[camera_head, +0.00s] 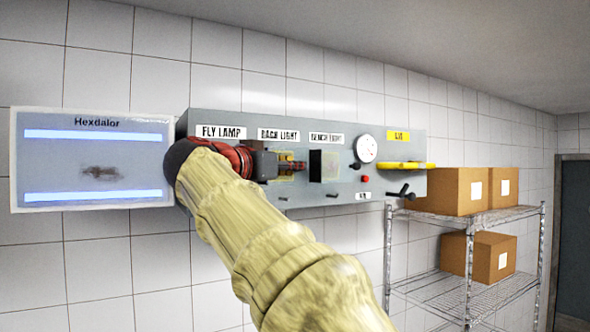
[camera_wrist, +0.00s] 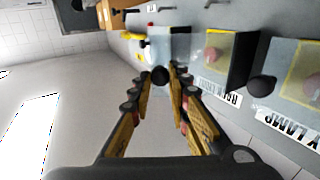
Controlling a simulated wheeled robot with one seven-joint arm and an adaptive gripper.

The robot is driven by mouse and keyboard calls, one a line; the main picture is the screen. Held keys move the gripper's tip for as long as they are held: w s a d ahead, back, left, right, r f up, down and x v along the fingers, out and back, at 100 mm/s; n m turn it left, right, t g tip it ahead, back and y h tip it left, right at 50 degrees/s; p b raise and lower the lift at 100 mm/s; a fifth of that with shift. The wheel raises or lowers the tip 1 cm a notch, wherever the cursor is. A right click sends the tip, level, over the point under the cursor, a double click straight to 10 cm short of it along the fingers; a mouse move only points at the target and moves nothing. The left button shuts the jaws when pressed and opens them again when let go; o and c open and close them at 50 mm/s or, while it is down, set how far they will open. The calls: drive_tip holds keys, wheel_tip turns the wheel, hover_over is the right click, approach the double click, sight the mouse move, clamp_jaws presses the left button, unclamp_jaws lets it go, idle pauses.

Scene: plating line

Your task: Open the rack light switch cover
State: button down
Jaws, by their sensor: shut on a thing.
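The rack light switch cover (camera_wrist: 224,55) is a see-through yellowish box on the grey wall panel, with a reddish switch dimly visible inside. Its label reads RACK LIGHT (camera_head: 278,134) in the head view, where my gripper (camera_head: 300,166) hides most of the cover. In the wrist view my gripper (camera_wrist: 160,82) has its fingertips shut on a round black knob (camera_wrist: 160,75), which appears to be the rack cover's knob. How the knob joins the cover is hidden. The cover appears closed over its switch.
The fly lamp cover (camera_wrist: 303,78) and a black knob (camera_wrist: 262,86) lie close to one side. The bench light box (camera_head: 324,165), a gauge (camera_head: 367,148) and a yellow handle (camera_head: 405,166) sit on the other side. A lit fly lamp (camera_head: 92,160) hangs left.

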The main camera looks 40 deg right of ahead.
drive_tip(key=shift+w+a+r+m+g+h, duration=0.1)
drive_tip(key=shift+w+a+m+g, duration=0.3)
drive_tip(key=shift+a+g, duration=0.4)
drive_tip(key=shift+w+a+r+m+g+h, duration=0.1)
drive_tip(key=shift+w+a+m+g, duration=0.15)
drive_tip(key=shift+a+m+g, duration=0.55)
drive_tip(key=shift+w+a+m+g+h, duration=0.1)
drive_tip(key=shift+w+a+m+g, duration=0.15)
drive_tip(key=shift+a+g, duration=0.55)
drive_tip(key=shift+a, duration=0.25)
drive_tip(key=c, duration=2.1)
unclamp_jaws()
drive_tip(key=shift+o, duration=1.3)
drive_tip(key=shift+w+f, duration=0.1)
drive_tip(key=shift+w, duration=0.3)
drive_tip(key=shift+o, duration=0.9)
drive_tip(key=shift+d, duration=0.1)
drive_tip(key=shift+f, duration=0.1)
